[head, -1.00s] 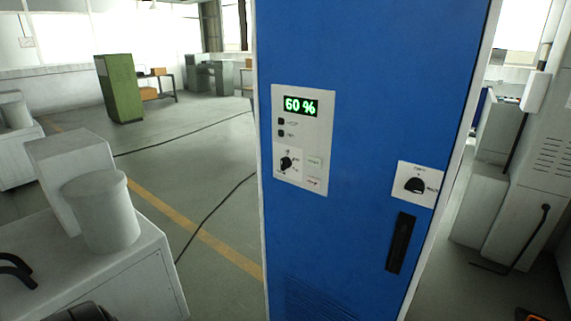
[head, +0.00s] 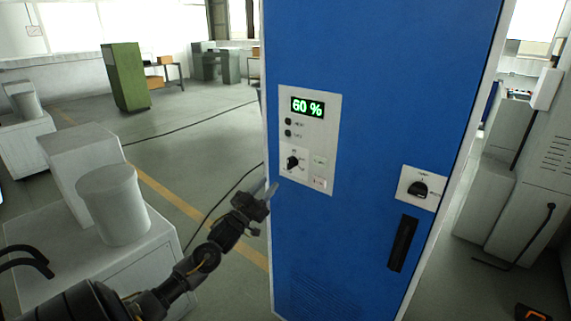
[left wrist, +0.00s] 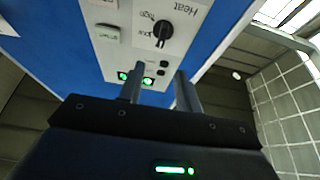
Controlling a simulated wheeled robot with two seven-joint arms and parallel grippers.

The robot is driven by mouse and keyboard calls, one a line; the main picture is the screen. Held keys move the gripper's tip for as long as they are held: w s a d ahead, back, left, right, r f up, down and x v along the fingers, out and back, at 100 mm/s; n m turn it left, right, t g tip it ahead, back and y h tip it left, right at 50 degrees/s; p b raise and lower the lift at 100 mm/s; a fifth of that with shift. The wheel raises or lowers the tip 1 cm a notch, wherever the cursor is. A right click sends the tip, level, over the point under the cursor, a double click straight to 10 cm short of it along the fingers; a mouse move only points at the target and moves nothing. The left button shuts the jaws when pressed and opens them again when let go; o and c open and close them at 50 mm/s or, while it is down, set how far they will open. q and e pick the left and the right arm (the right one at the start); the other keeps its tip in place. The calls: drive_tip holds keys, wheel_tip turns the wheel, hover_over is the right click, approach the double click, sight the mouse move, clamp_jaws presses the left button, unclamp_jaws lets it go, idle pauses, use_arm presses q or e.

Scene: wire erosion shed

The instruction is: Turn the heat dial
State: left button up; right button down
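The heat dial (head: 293,162) is a black knob on a white control panel (head: 328,140) set in the blue cabinet. It also shows in the left wrist view (left wrist: 162,33), with the word Heat beside it. A green display (head: 308,107) above it reads 60 %. My left gripper (head: 270,191) is just below and left of the dial in the head view. In the left wrist view its two fingers (left wrist: 160,74) are apart with nothing between them, and the dial lies beyond the tips, not touched. My right gripper is not in view.
A second black rotary switch (head: 418,188) and a black handle (head: 402,243) are on the blue cabinet door (head: 350,240) to the right. A white cylinder (head: 112,205) stands on a grey unit at left.

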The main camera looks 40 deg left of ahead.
sight(288, 161)
use_arm(q)
drive_tip(key=p+x, duration=0.3)
drive_tip(key=x, duration=0.6)
drive_tip(key=shift+w+a+r+p, duration=0.1)
drive_tip(key=shift+w+p, duration=0.2)
drive_tip(key=shift+p, duration=0.05)
drive_tip(key=shift+w+r, duration=0.15)
drive_tip(key=shift+w, duration=0.45)
drive_tip(key=shift+c, duration=0.4)
clamp_jaws()
